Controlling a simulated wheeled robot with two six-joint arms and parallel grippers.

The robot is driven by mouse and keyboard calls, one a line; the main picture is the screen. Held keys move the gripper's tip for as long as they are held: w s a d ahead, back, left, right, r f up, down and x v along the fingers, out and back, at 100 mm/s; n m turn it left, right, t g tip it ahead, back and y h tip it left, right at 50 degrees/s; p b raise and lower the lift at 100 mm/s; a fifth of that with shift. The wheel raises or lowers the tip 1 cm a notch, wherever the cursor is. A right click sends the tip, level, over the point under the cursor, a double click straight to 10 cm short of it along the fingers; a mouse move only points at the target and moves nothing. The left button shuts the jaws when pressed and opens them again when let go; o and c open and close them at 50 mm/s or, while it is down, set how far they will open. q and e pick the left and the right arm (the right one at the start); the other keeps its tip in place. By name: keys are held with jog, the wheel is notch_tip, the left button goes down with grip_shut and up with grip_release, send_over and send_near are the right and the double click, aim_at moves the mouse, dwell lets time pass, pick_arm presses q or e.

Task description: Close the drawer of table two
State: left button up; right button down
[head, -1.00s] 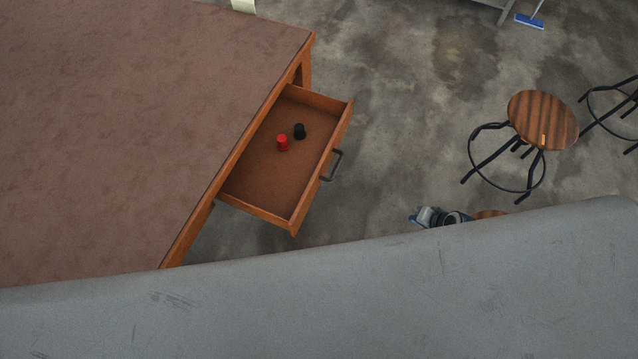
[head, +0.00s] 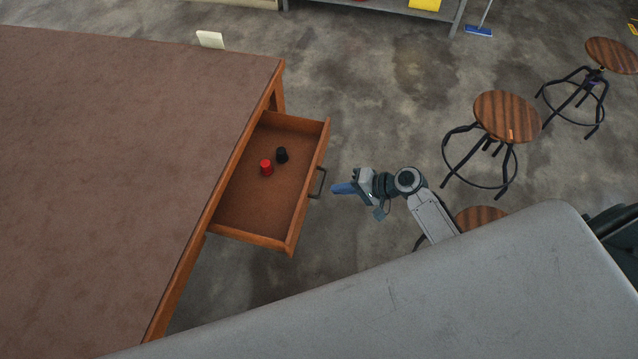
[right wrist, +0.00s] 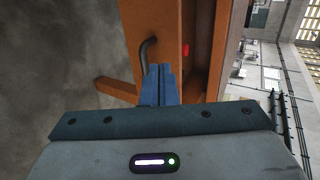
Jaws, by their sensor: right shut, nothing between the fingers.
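The wooden drawer (head: 262,215) stands pulled out from the brown-topped table (head: 120,150) in the head view. A red item (head: 266,167) and a black item (head: 282,155) lie inside it. A dark bar handle (head: 319,183) is on the drawer front. My right gripper (head: 337,188) is shut and empty, just right of the handle, pointing at the drawer front. In the right wrist view the blue fingers (right wrist: 158,72) are together, close to the handle (right wrist: 146,50) and the orange drawer front (right wrist: 172,35). Contact cannot be told. My left gripper is not in view.
Round wooden stools stand on the right, one nearer (head: 507,116) and one farther (head: 612,55); another is partly hidden behind my right arm (head: 482,217). A blue broom head (head: 479,31) lies near a shelf at the back. The floor between drawer and stools is open.

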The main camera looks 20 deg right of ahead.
aim_at(308, 187)
jog(key=w+a, duration=0.1)
jog(key=a+p, duration=0.1)
jog(key=w+a+f, duration=0.1)
jog(key=shift+w+a, duration=0.3)
jog(key=shift+a, duration=0.1)
jog(key=shift+w+a+f+p, duration=0.15)
jog(key=shift+w+a+p, duration=0.35)
jog(key=shift+a, duration=0.15)
jog(key=shift+a, duration=0.1)
